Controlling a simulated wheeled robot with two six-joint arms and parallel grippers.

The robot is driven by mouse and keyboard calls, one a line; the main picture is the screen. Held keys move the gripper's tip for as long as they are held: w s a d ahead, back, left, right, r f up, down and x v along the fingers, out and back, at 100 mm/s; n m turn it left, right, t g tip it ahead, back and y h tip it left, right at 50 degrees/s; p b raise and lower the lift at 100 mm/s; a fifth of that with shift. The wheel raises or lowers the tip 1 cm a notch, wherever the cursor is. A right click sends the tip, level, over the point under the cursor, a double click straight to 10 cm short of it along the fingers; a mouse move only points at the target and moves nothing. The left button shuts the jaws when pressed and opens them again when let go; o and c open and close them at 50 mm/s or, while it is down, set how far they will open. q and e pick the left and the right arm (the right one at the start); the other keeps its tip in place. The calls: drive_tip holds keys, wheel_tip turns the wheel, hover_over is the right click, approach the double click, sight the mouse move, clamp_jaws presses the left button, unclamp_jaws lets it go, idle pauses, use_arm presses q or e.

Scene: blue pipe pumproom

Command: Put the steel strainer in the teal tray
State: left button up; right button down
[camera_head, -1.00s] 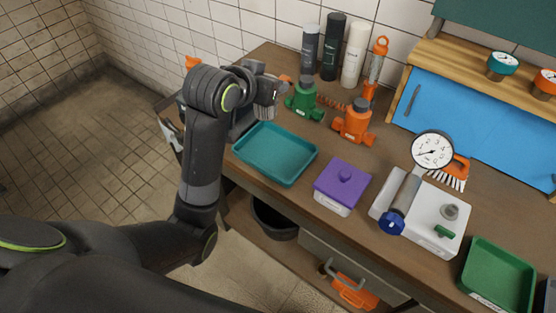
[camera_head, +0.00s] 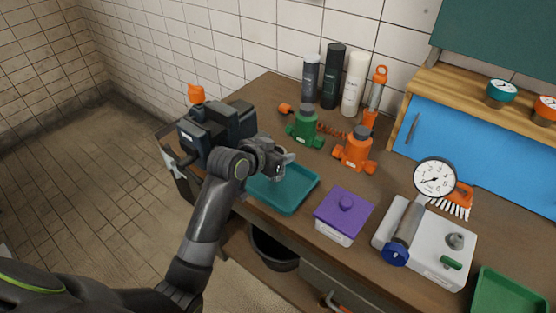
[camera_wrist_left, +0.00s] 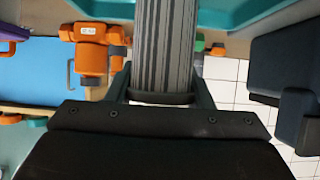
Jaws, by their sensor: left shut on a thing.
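The steel strainer (camera_wrist_left: 165,45) is a ribbed grey cylinder between the fingers of my left gripper in the left wrist view. My left gripper (camera_head: 282,160) is shut on it, over the back left part of the teal tray (camera_head: 290,203). In the head view the gripper and wrist hide most or all of the strainer. The visible floor of the tray is empty. The tray also shows at the top of the left wrist view (camera_wrist_left: 230,12), behind the strainer. I cannot tell whether the strainer touches the tray. My right gripper is out of view.
A dark machine (camera_head: 212,132) stands left of the tray. A green valve (camera_head: 306,127) and an orange valve (camera_head: 355,150) stand behind it. A purple-lidded box (camera_head: 343,215) is close on the right. A white box (camera_head: 428,250) and a gauge (camera_head: 434,178) are farther right.

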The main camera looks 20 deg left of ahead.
use_arm(q)
drive_tip(key=shift+f, duration=1.3)
drive_tip(key=o, duration=1)
drive_tip(key=shift+f, duration=0.1)
drive_tip(key=shift+o, duration=0.2)
drive_tip(key=shift+r, duration=0.2)
drive_tip(key=v, duration=1.2)
drive_tip(key=shift+f, duration=0.1)
